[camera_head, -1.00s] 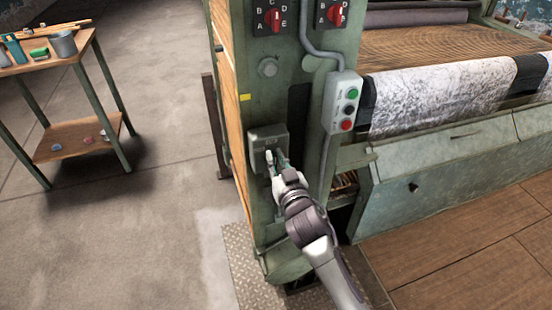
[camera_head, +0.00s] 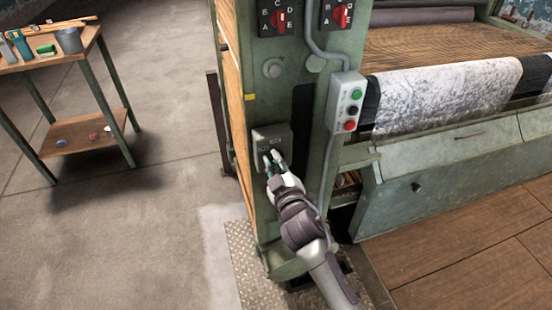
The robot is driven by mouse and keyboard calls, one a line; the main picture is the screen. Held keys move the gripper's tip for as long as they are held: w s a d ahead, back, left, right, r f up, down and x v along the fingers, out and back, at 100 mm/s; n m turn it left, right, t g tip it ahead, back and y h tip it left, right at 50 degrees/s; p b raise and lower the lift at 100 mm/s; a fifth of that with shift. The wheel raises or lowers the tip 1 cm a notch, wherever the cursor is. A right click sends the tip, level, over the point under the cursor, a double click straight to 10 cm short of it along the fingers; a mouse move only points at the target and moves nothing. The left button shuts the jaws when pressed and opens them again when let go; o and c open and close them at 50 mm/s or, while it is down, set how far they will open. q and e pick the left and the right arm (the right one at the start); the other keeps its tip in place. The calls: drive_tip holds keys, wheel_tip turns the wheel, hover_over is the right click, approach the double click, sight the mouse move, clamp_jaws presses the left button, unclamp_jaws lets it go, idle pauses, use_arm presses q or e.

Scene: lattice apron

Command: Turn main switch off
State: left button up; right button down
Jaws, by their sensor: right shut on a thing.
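The main switch box (camera_head: 264,137) is a dark grey-green box low on the front of the green machine post (camera_head: 281,100). My right gripper (camera_head: 272,160) is at the lower front of this box, its fingers pointing up at it. It is shut on a small part there, most likely the switch handle, which the fingers hide. The handle's exact position cannot be made out. My left gripper is not in view.
Two rotary selectors with red knobs (camera_head: 281,18) sit above. A grey button box (camera_head: 347,101) with green, dark and red buttons hangs to the right. A wooden cart (camera_head: 75,133) stands at left, with clear concrete floor between.

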drive_tip(key=n, duration=0.3)
drive_tip(key=f+n, duration=0.1)
drive_tip(key=n, duration=0.3)
drive_tip(key=a+f+n, duration=0.1)
drive_tip(key=n, duration=0.2)
drive_tip(key=shift+s, duration=0.15)
drive_tip(key=shift+f+n, duration=0.1)
drive_tip(key=shift+n, duration=0.3)
drive_tip(key=c, duration=1.2)
unclamp_jaws()
drive_tip(key=v, duration=1.2)
